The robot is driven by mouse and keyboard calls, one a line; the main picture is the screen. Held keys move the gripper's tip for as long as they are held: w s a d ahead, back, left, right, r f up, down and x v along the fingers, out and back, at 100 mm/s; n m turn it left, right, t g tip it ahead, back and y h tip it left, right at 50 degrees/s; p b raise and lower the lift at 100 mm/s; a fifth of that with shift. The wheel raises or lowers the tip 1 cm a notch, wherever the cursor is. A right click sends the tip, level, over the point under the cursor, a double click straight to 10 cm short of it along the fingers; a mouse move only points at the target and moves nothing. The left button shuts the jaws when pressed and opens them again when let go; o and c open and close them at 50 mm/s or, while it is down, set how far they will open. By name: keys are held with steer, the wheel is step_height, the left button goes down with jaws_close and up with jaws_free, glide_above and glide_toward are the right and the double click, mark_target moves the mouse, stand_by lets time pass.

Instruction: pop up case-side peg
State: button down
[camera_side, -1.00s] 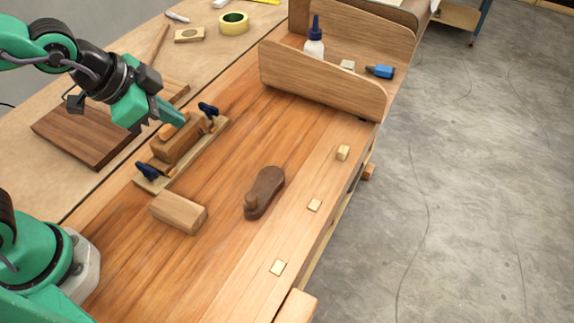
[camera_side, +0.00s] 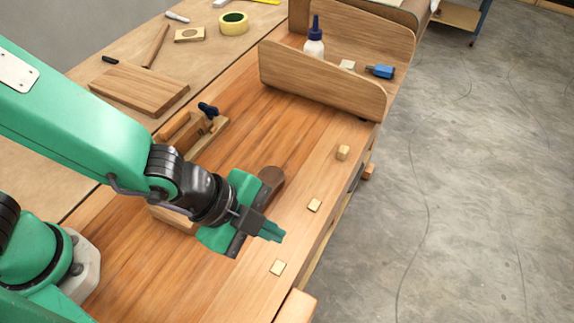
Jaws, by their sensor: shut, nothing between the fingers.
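Three light wooden pegs sit in a line along the bench's right edge. The peg closest to the wooden case (camera_side: 325,82) is the far peg (camera_side: 343,152), which shows some side height above the bench top. The middle peg (camera_side: 314,205) and the near peg (camera_side: 277,267) look low, almost flush. My gripper (camera_side: 272,232) is shut and empty, over the bench left of the line between the middle and near pegs. It appears apart from both, though its exact height is hard to tell. My arm hides most of the wood block and part of the dark brown plane.
The dark plane (camera_side: 271,175) shows just behind my gripper. A glue bottle (camera_side: 314,45) and a blue tool (camera_side: 380,71) are at the case. The bench's right side drops to the floor.

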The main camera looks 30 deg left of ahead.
steer(key=shift+s+d+f, duration=0.15)
steer(key=shift+s+d, duration=0.1)
steer(key=shift+f, duration=0.1)
glide_toward(278, 271)
steer(key=shift+w+d+f, duration=1.75)
steer(key=shift+w+d, duration=0.15)
steer(key=shift+d, duration=0.05)
steer(key=shift+f, duration=0.1)
stand_by(1.2)
steer(key=shift+f, duration=0.3)
